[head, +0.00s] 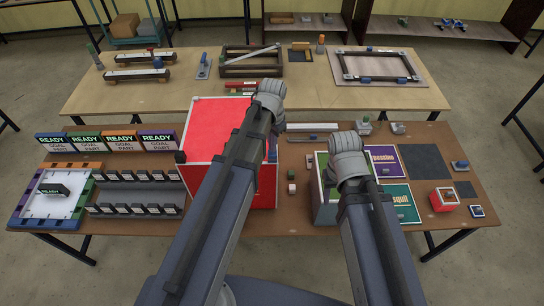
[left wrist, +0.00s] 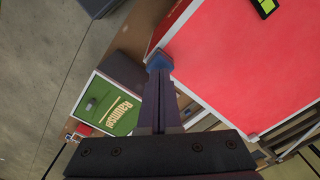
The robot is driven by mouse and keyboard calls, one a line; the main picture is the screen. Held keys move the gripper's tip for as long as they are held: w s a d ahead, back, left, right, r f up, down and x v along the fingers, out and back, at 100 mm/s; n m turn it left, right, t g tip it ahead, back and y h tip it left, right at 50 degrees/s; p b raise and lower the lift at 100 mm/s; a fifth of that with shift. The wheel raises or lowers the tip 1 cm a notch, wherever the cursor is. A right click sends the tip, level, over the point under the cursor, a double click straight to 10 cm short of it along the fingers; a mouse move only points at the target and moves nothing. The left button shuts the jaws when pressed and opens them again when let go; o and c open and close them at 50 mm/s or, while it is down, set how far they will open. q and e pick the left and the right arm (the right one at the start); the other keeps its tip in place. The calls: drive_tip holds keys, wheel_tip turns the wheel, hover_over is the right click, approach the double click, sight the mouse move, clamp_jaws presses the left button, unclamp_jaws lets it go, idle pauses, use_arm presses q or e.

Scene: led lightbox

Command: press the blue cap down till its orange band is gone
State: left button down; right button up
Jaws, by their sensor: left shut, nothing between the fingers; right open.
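The lightbox (head: 215,112) is a large box with a glowing red top and white edges. The blue cap (left wrist: 158,62) sits at a corner of the lightbox in the left wrist view. My left gripper (left wrist: 160,76) is shut and empty, its tips at the cap, touching or very close; I cannot tell which. The fingers cover part of the cap, and no orange band shows. In the head view my left arm hides the left fingertips. My right gripper (head: 347,150) is over the green-topped box (head: 323,175), its fingers hidden beneath the wrist.
Several READY panels (head: 85,141) and a rack (head: 135,192) stand to the left. Purple and teal panels (head: 398,200) and a small red box (head: 443,199) lie to the right. A second table (head: 300,100) with frames stands behind.

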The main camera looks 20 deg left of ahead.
use_arm(q)
drive_tip(key=shift+f, duration=0.2)
idle(0.3)
drive_tip(key=shift+f+b, duration=0.45)
drive_tip(key=shift+b, duration=0.2)
drive_tip(key=shift+r, duration=0.15)
idle(1.0)
drive_tip(key=shift+r+p, duration=1.35)
drive_tip(key=shift+p, duration=0.2)
drive_tip(key=shift+r, duration=0.1)
wheel_tip(320, 180, up, 4)
drive_tip(key=p, duration=0.4)
